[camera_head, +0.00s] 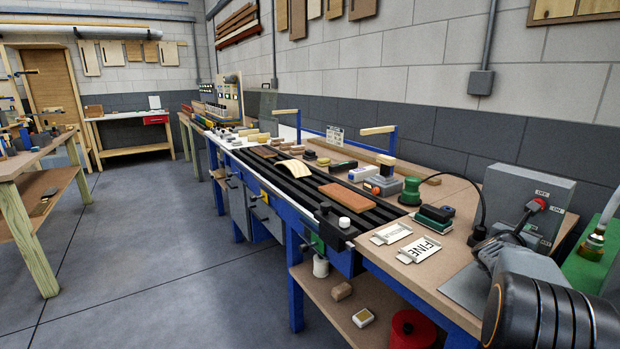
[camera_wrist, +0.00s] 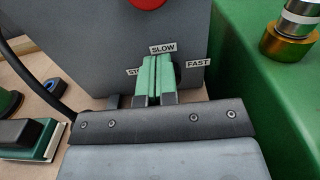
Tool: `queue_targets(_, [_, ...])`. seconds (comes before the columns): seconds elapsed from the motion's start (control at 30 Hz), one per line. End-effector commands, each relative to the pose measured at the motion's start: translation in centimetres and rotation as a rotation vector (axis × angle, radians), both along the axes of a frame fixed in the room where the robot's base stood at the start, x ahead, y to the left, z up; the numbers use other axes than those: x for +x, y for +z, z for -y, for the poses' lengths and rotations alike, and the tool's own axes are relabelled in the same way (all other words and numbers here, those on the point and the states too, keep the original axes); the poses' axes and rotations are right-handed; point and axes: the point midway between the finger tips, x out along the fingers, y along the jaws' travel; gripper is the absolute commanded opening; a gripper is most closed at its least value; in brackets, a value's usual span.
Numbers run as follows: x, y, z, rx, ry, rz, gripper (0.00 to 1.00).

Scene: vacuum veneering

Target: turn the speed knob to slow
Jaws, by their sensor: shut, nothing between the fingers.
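The grey control box (camera_head: 515,185) stands at the right end of the bench and fills the back of the wrist view (camera_wrist: 90,55). On its face are a SLOW label (camera_wrist: 163,49), a FAST label (camera_wrist: 198,63) to its right and a partly covered label starting "ST" (camera_wrist: 133,71) to its left. My gripper (camera_wrist: 156,62) is shut, its two green finger pads together just below the SLOW label. The speed knob is mostly hidden behind the fingers; a dark edge (camera_wrist: 178,72) shows at their right. I cannot tell its pointing direction or whether the fingers touch it.
A red knob (camera_wrist: 146,3) sits above the labels. A green housing (camera_wrist: 240,60) with a brass fitting (camera_wrist: 285,42) stands close on the right. A black cable (camera_wrist: 25,70) runs at the left, near a green-black block (camera_wrist: 30,138).

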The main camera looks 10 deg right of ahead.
Motion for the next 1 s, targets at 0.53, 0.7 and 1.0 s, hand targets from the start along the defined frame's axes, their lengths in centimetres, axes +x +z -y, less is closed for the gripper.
queue_targets(0.53, [0.2, 0.3, 1.4, -0.006, -0.007, 0.002, 0.00])
queue_targets(0.7, [0.2, 0.3, 1.4, -0.007, -0.008, 0.002, 0.00])
queue_targets(1.0, [0.2, 0.0, 1.6, -0.006, -0.009, 0.003, 0.00])
